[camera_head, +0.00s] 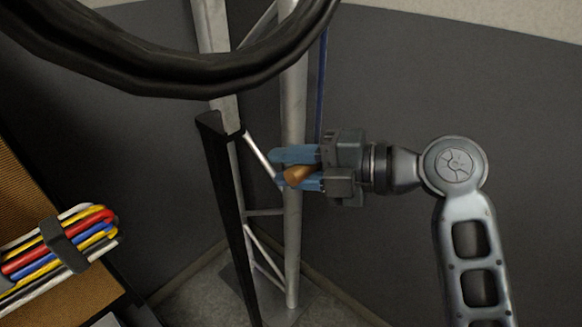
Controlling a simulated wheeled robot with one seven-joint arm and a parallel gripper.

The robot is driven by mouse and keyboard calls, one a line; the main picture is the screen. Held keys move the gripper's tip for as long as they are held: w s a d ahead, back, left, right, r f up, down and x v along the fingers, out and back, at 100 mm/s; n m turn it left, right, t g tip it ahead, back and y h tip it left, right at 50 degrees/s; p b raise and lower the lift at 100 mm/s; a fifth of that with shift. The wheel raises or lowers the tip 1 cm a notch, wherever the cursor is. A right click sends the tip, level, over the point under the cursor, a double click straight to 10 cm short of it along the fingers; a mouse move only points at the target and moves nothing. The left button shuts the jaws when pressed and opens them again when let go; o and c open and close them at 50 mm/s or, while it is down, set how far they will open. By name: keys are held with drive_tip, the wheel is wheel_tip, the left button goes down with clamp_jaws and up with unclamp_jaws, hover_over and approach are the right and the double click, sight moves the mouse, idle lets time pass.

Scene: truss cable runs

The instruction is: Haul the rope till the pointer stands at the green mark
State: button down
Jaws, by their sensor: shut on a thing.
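My gripper (279,169) reaches in from the right at mid-height, in front of the grey truss. Its two blue fingers are shut on a brown wooden-looking handle (298,175), which lies tilted between them. A thin blue rope (322,85) runs almost straight up from just above the gripper, beside the truss post. Where the rope meets the handle is hidden by the fingers. I cannot make out a pointer or a green mark in this view.
The metal truss (293,235) stands on a floor plate. A black channel (229,205) rises to its left. A thick black cable bundle (175,72) sags across the top. Clamped coloured cables (62,246) lie at lower left. The dark wall at right is clear.

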wheel_tip(320, 180, down, 3)
drive_tip(key=shift+b, duration=1)
drive_tip(key=shift+r, duration=0.1)
drive_tip(key=c, duration=0.9)
unclamp_jaws()
drive_tip(key=shift+r, duration=0.1)
drive_tip(key=v, duration=0.8)
